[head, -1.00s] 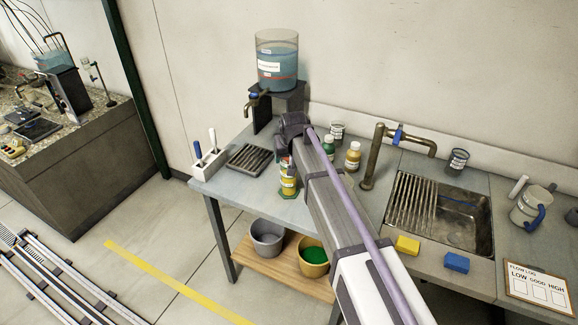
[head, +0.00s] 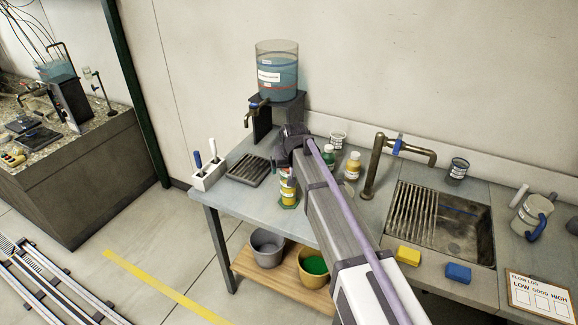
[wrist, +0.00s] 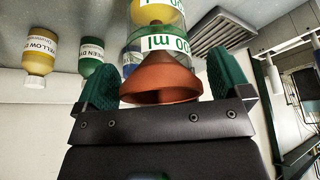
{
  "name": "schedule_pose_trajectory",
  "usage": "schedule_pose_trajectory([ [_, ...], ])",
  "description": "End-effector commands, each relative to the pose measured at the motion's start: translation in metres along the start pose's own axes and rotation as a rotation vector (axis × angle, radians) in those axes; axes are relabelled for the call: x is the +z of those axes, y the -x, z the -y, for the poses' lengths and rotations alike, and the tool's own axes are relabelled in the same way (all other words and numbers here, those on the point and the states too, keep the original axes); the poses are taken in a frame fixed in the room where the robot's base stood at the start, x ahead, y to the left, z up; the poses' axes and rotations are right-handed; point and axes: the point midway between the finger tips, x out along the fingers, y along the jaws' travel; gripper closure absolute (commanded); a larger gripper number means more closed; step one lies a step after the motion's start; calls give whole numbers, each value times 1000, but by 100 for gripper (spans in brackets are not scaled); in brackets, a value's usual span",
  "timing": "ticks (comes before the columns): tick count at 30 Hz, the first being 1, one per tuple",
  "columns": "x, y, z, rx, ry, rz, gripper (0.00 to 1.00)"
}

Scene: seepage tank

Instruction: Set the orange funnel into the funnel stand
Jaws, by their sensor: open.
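The orange funnel (wrist: 160,76) sits between the two green fingers of my open gripper (wrist: 158,72) in the wrist view, with a little room at each side. That view looks upside down, so the funnel's wide mouth faces up and its narrow end points down. The narrow end overlaps a clear measuring cylinder marked in ml (wrist: 155,42); I cannot tell whether it is inside it. In the head view a cylinder with yellow contents (head: 288,188) stands on a green foot below my dark wrist. I cannot make out the funnel stand.
Green (head: 328,155) and yellow (head: 352,167) dye bottles stand right of my wrist. A water tank (head: 277,72) on a dark block is behind. A ribbed dark tray (head: 249,168) lies left. A brass tap (head: 372,170) and sink (head: 460,235) are right.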

Motion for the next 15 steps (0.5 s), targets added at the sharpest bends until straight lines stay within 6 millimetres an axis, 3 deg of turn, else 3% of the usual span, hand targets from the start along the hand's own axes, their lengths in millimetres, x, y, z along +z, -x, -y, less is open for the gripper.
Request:
schedule_pose_trajectory([
  [9, 2, 82, 3, 0, 0, 0, 4],
  [15, 5, 107, 3, 0, 0, 0, 4],
])
